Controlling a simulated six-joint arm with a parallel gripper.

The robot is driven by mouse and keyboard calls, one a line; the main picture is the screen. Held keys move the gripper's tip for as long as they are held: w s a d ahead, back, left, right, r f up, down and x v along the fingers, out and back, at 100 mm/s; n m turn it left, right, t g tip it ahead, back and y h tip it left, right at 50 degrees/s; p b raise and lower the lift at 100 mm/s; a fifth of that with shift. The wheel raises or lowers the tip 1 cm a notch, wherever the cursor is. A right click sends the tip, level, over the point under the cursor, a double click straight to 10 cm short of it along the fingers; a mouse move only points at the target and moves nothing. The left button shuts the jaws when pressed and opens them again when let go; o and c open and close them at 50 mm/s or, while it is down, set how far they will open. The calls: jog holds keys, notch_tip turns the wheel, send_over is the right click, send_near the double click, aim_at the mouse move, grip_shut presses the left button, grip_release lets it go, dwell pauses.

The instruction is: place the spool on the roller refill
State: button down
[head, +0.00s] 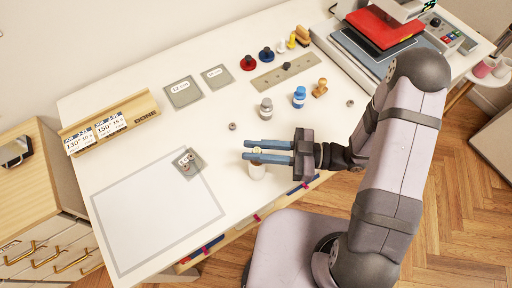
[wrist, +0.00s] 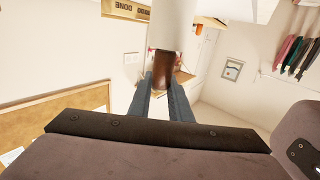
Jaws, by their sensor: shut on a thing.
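My gripper (head: 270,152) is shut on a small spool, which shows brown between the fingers (wrist: 163,92) in the wrist view (wrist: 161,70). In the head view only its pale top (head: 257,150) shows between the blue-grey fingers. A white cylinder, which looks like the roller refill (head: 258,172), stands upright on the table directly under the fingers, near the front edge. In the wrist view the white cylinder (wrist: 173,30) lines up with the brown spool, end to end. Whether the two touch I cannot tell.
A grey bottle-like piece (head: 265,110), a blue one (head: 299,98) and a wooden stamp (head: 320,88) stand behind my gripper. A large pale mat (head: 150,225) lies at left. The table's front edge is close.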

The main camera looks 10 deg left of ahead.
jog(key=shift+f, duration=0.15)
jog(key=c, duration=1.6)
grip_release()
